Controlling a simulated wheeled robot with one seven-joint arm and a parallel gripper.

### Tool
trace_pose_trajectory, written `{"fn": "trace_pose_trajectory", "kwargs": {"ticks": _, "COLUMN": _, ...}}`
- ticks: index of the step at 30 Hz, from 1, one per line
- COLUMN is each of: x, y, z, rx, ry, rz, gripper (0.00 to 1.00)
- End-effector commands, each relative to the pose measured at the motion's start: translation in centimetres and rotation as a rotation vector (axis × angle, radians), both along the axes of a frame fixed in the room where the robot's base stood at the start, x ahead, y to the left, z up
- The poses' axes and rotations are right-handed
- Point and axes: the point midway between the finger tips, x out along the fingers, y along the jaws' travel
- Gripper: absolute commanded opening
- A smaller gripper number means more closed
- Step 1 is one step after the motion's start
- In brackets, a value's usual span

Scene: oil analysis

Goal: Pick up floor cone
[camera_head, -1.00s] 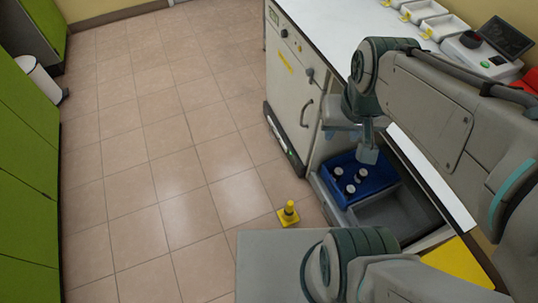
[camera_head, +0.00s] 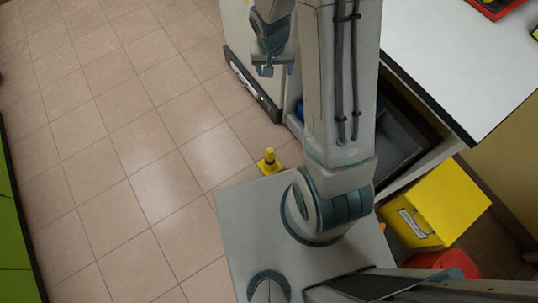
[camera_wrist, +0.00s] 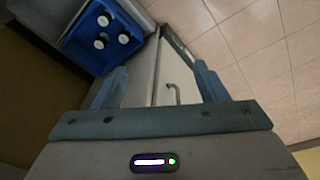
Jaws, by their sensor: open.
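A small yellow floor cone (camera_head: 269,162) with a square base stands upright on the tiled floor, just left of my grey base in the head view. My gripper (camera_head: 268,68) is up and beyond the cone in that view, in front of the white cabinet, apart from the cone. In the wrist view my gripper (camera_wrist: 160,85) has its two blue fingers spread wide with nothing between them. The cone does not show in the wrist view.
A blue tray (camera_wrist: 101,37) with white-capped items sits in the open cabinet space. A white worktop (camera_head: 450,60) is at right, with a yellow box (camera_head: 445,205) and a red object (camera_head: 445,262) below it. The tiled floor left of the cone is clear.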

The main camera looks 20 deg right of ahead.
Motion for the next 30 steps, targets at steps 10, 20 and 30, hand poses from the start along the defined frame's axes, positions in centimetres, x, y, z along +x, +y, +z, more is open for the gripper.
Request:
{"fn": "trace_pose_trajectory", "kwargs": {"ticks": 10, "x": 1.2, "y": 0.6, "z": -21.6, "rx": 0.038, "ry": 0.06, "rz": -0.083, "gripper": 0.67}}
{"fn": "trace_pose_trajectory", "kwargs": {"ticks": 20, "x": -1.8, "y": 1.6, "z": -37.3, "rx": 0.102, "ry": 0.114, "rz": -0.151, "gripper": 0.67}}
{"fn": "trace_pose_trajectory", "kwargs": {"ticks": 30, "x": -3.2, "y": 2.0, "z": -42.9, "rx": 0.122, "ry": 0.132, "rz": -0.171, "gripper": 0.67}}
